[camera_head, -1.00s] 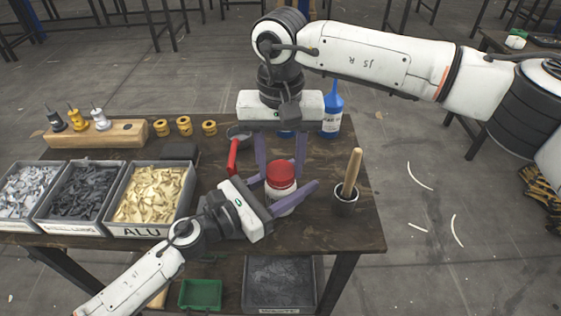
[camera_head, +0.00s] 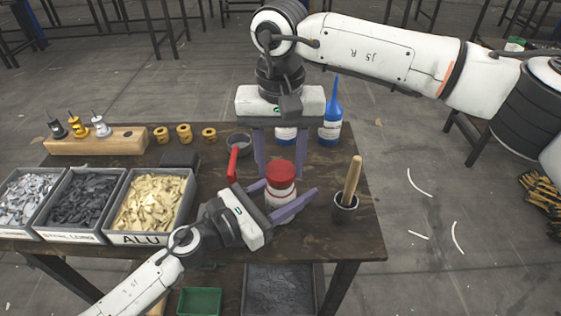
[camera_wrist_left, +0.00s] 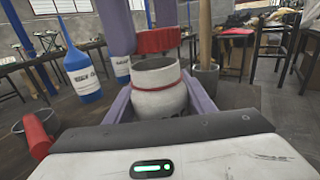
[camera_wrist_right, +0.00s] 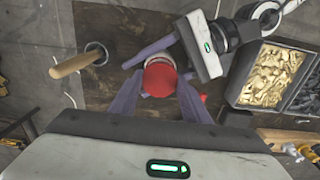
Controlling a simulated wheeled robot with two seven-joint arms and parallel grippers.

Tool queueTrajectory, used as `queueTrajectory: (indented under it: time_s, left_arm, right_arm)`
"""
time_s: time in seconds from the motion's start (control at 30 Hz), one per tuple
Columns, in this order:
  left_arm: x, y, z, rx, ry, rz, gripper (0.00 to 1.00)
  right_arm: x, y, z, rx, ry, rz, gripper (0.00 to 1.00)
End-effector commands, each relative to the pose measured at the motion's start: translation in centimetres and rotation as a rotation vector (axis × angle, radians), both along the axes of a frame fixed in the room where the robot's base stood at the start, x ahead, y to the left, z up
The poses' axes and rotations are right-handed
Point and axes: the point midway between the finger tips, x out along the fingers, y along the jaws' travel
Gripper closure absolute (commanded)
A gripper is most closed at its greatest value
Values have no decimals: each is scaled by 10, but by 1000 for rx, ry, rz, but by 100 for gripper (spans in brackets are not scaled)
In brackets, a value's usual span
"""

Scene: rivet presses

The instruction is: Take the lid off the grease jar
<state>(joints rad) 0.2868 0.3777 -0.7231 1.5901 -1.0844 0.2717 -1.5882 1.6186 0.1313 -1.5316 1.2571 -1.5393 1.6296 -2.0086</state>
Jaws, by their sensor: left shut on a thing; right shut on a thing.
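The white grease jar (camera_head: 281,207) stands upright over the table. My left gripper (camera_head: 287,194) is shut around its body from the side. In the left wrist view the jar (camera_wrist_left: 158,102) has a red band and its dark open mouth shows. The red lid (camera_head: 281,172) is held just above the jar, apart from it. My right gripper (camera_head: 281,165) is shut on the lid from above. The lid also shows in the left wrist view (camera_wrist_left: 158,40), with a gap beneath it, and in the right wrist view (camera_wrist_right: 159,78), where it hides the jar's mouth.
A pot with a wooden-handled tool (camera_head: 346,200) stands close to the right of the jar. Blue bottles (camera_head: 330,130) stand behind. A red-handled cup (camera_head: 238,145) is left of my right gripper. Bins of metal pieces (camera_head: 150,203) fill the left side.

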Motion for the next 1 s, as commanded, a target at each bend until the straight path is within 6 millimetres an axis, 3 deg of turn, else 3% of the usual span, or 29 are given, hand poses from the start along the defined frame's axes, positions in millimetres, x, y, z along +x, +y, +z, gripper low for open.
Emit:
queueTrajectory:
  time_s: [0.3, 0.5, 0.53, 0.63, 0.67, 1.0]
  left_arm:
    - [0, 1, -1, 1, 0, 2, 100]
    - [0, 1, 0, 1, 0, 2, 100]
    - [0, 1, 0, 1, 0, 2, 49]
    - [0, 1, 0, 1, 0, 1, 32]
    - [0, 1, 0, 1, 0, 1, 29]
    - [-2, 4, -1, 1, 1, 1, 29]
  right_arm:
    - [0, 0, 36, 1, -2, 0, 84]
    - [0, 0, 38, 1, 0, 1, 84]
    - [0, 0, 38, 1, 0, 1, 84]
    - [0, 0, 38, 1, 0, 1, 84]
    - [0, 0, 38, 1, 0, 0, 84]
    - [0, 0, 36, 0, 0, 0, 84]
